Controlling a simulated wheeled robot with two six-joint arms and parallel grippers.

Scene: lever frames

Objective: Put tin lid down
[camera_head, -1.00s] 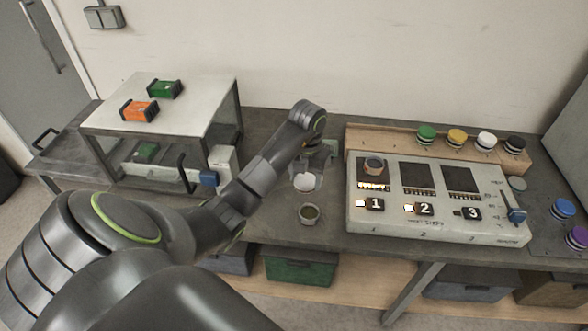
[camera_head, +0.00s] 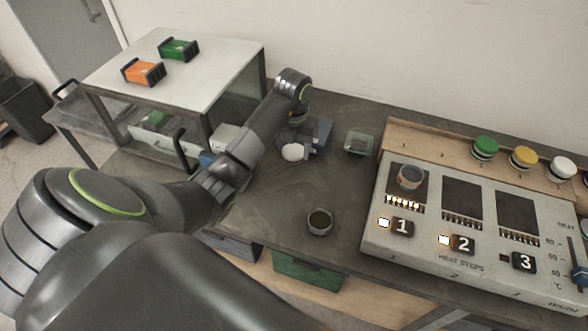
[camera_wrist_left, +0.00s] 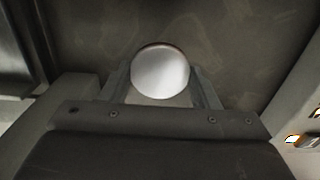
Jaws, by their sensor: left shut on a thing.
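The tin lid (camera_head: 293,152) is a round white disc held at my left gripper (camera_head: 296,150), over the dark bench left of the open tin. In the left wrist view the lid (camera_wrist_left: 160,72) sits between the two fingers of the left gripper (camera_wrist_left: 160,90), which are shut on it. I cannot tell how high it is above the bench. An open tin (camera_head: 320,221) with dark greenish contents stands on the bench near its front edge, apart from the gripper. My right gripper is not in view.
A heating panel (camera_head: 440,262) with numbered plates stands at right, a small tin (camera_head: 410,178) on plate 1. A clear greenish box (camera_head: 359,143) is behind. Coloured lids line a wooden rack (camera_head: 436,142). A white-topped stand (camera_head: 205,75) is at left. Bare bench (camera_head: 270,205) lies between.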

